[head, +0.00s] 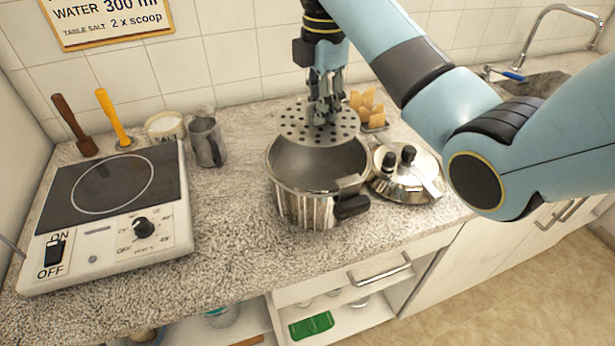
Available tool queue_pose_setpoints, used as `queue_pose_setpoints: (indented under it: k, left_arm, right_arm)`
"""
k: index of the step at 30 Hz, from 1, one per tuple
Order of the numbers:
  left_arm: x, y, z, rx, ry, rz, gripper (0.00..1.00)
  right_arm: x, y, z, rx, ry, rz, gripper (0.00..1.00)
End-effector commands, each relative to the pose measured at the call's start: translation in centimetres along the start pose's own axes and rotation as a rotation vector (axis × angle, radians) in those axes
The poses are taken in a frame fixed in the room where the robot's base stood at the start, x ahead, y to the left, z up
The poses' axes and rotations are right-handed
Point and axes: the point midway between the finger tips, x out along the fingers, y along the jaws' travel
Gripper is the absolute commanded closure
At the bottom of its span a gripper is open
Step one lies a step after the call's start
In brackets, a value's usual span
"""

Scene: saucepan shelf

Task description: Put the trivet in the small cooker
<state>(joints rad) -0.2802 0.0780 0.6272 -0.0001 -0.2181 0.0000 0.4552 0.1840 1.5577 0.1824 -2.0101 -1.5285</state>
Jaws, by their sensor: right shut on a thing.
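The trivet (298,126) is a round grey metal disc with many holes. My right gripper (323,117) points down and is shut on the trivet, holding it roughly level. The small cooker (305,204) is a shiny metal pot with a black handle at its front right, standing open on the counter. The trivet is above the cooker's back rim and hides part of it; the front of the cooker's opening shows clear. My left gripper is not in the head view.
Metal lids with black knobs (408,180) lie right of the cooker, with yellow food pieces (367,102) behind. A metal jug (206,142), a white tub (164,127) and a hot plate (111,187) stand left. Counter (228,225) between hot plate and cooker is clear.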

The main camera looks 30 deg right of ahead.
Motion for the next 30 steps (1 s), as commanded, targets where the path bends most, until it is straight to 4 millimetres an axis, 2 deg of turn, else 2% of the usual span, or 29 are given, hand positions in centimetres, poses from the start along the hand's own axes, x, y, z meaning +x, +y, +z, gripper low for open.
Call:
queue_pose_setpoints:
  k: [1,5,9,13,18,21,27,30]
  left_arm:
    - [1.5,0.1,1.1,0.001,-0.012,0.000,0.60]
    - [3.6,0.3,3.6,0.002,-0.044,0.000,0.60]
    - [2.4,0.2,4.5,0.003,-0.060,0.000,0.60]
    - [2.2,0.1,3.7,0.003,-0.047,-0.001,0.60]
    - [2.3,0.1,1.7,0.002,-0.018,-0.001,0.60]
    - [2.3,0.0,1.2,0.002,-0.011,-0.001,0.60]
    - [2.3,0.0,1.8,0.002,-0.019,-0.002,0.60]
    - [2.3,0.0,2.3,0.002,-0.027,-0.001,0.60]
  right_arm:
    - [1.6,-0.1,0.0,0.000,0.000,-0.002,1.00]
    - [5.2,-0.2,0.0,0.000,0.001,-0.006,1.00]
    - [8.5,-0.2,-0.1,0.000,0.001,-0.006,1.00]
    - [11.4,-0.1,0.0,0.000,0.000,-0.005,1.00]
    - [13.3,-0.1,0.0,0.000,0.000,-0.002,1.00]
    - [14.4,-0.1,0.0,0.000,0.001,-0.004,1.00]
    - [17.1,-0.1,0.0,-0.001,0.000,-0.002,1.00]
    - [17.3,-0.1,0.0,-0.001,0.000,0.000,1.00]
